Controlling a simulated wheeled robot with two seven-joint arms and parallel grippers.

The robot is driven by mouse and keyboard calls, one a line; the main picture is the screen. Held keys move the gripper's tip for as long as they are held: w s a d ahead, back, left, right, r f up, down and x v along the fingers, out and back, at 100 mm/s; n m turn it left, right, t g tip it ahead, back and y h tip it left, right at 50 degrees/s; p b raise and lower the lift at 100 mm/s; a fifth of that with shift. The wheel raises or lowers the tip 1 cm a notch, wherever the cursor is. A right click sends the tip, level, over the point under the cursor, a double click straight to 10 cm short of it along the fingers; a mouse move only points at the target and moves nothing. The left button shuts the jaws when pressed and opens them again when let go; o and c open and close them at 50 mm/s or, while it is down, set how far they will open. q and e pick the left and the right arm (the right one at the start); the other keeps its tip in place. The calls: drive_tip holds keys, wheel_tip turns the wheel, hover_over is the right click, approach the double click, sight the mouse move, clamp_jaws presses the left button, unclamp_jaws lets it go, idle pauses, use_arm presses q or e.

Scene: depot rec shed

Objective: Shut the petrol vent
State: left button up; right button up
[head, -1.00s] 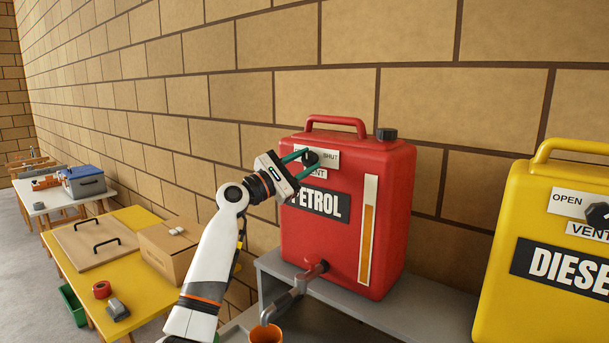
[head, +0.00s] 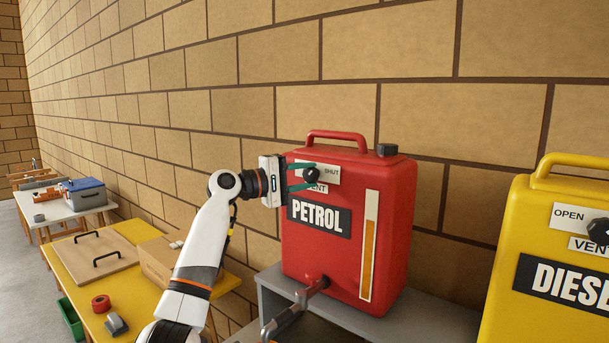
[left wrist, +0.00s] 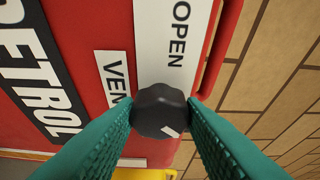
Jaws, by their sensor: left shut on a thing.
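The red petrol can (head: 340,255) stands on a grey shelf against the wall. Its vent knob (head: 312,175) is black and sits on a white plate (head: 331,170) with OPEN at the left and SHUT at the right. My left gripper (head: 308,177) reaches in from the left, its green fingers shut on the knob. In the left wrist view the knob (left wrist: 160,108) is between the fingertips. A white mark on it points to the lower right, away from the word OPEN; SHUT is hidden there. My right gripper is not in view.
A yellow diesel can (head: 560,260) with its own vent knob (head: 598,232) stands at the right. The petrol can's tap (head: 310,292) sticks out below my arm. A yellow table (head: 130,290) with a board and a cardboard box is at the left. The brick wall is close behind.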

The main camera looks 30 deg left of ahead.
use_arm(q)
drive_tip(key=shift+f+m, duration=0.1)
drive_tip(key=shift+m, duration=0.3)
drive_tip(key=o, duration=1)
drive_tip(key=b+v, duration=0.4)
drive_tip(key=v, duration=0.8)
